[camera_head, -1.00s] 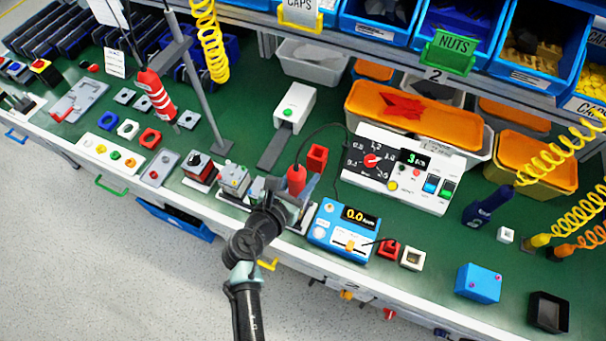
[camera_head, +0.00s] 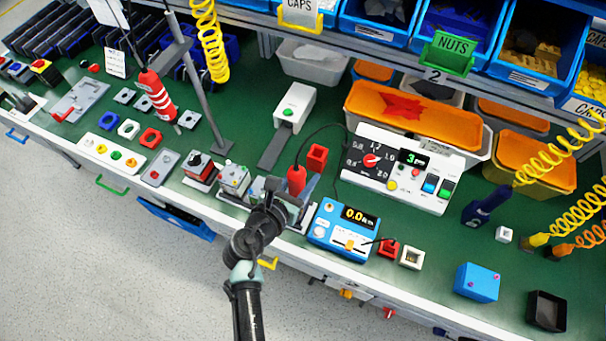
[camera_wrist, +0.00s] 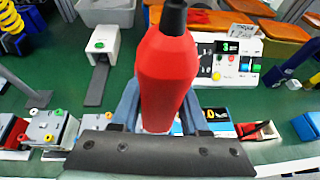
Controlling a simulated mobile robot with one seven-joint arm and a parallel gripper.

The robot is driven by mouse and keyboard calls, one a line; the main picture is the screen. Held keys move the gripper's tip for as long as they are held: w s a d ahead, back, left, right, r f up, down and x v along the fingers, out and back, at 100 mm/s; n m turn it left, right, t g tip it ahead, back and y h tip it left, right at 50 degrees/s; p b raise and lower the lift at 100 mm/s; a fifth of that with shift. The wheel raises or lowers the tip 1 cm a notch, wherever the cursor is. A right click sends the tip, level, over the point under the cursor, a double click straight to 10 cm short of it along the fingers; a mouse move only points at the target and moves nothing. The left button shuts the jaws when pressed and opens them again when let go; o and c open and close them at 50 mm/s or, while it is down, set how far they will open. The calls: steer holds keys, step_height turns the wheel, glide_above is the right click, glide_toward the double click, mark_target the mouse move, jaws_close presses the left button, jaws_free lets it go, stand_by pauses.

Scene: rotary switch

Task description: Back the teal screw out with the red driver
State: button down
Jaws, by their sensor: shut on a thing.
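The red driver (camera_head: 297,181) stands roughly upright near the front edge of the green bench, with a dark cable leaving its top. In the wrist view the red driver (camera_wrist: 166,78) fills the middle, between my grey-blue fingers. My gripper (camera_head: 290,196) is shut on it; in the wrist view my gripper (camera_wrist: 160,112) closes around its lower body. The driver's tip and whatever lies under it are hidden by the driver and my gripper. I cannot make out the teal screw in either view.
A white control box (camera_head: 405,168) with a dial stands behind right. A blue meter (camera_head: 343,228) is close on the right, and small grey fixtures (camera_head: 233,178) are close on the left. A red block (camera_head: 317,157) sits just behind. A striped red tool (camera_head: 156,94) hangs at left.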

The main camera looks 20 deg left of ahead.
step_height(320, 180, up, 5)
steer(key=p, duration=0.5)
steer(key=shift+w+f, duration=0.1)
stand_by(0.3)
